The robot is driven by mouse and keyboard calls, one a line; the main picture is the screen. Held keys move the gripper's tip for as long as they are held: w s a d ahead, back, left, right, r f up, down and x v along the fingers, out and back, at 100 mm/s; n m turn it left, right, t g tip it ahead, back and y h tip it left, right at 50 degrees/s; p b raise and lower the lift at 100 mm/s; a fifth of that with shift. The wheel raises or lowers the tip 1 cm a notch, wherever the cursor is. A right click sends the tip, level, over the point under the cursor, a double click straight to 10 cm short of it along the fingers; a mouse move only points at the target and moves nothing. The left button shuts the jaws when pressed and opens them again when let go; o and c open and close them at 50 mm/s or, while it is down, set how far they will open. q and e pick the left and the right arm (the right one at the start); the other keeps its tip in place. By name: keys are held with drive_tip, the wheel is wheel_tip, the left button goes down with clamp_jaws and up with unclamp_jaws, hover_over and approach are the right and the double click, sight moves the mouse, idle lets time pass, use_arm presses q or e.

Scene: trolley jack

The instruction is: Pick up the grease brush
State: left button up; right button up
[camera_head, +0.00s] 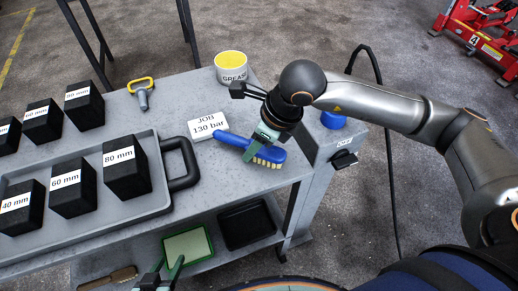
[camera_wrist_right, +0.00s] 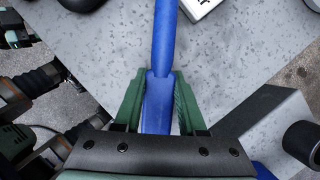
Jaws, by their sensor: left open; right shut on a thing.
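A blue brush (camera_head: 266,157) with pale bristles, which I take for the grease brush, is at the right end of the grey table top, near the edge. My right gripper (camera_head: 256,142) reaches it from above and is shut on its blue body. In the right wrist view the blue brush (camera_wrist_right: 164,45) runs between the two green fingers (camera_wrist_right: 158,103), with its handle pointing up the picture. I cannot tell whether it touches the table. My left gripper (camera_head: 167,272) is low at the bottom of the head view, open and empty, in front of the lower shelf.
A yellow-rimmed GREASE pot (camera_head: 232,75) and a "JOB 130 bar" card (camera_head: 208,126) are near the brush. A grey tray (camera_head: 105,217) with black labelled blocks fills the left. The lower shelf holds a green tray (camera_head: 211,239), a black tray (camera_head: 247,225) and a wooden-handled brush (camera_head: 110,278).

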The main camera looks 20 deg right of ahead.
clamp_jaws()
drive_tip(key=shift+r, duration=0.1)
drive_tip(key=shift+r, duration=0.6)
drive_tip(key=s+a+r+b, duration=0.3)
drive_tip(key=s+r+b, duration=0.1)
drive_tip(key=s+r, duration=0.7)
drive_tip(key=s, duration=0.2)
drive_tip(key=shift+s+r, duration=0.3)
drive_tip(key=shift+a, duration=0.1)
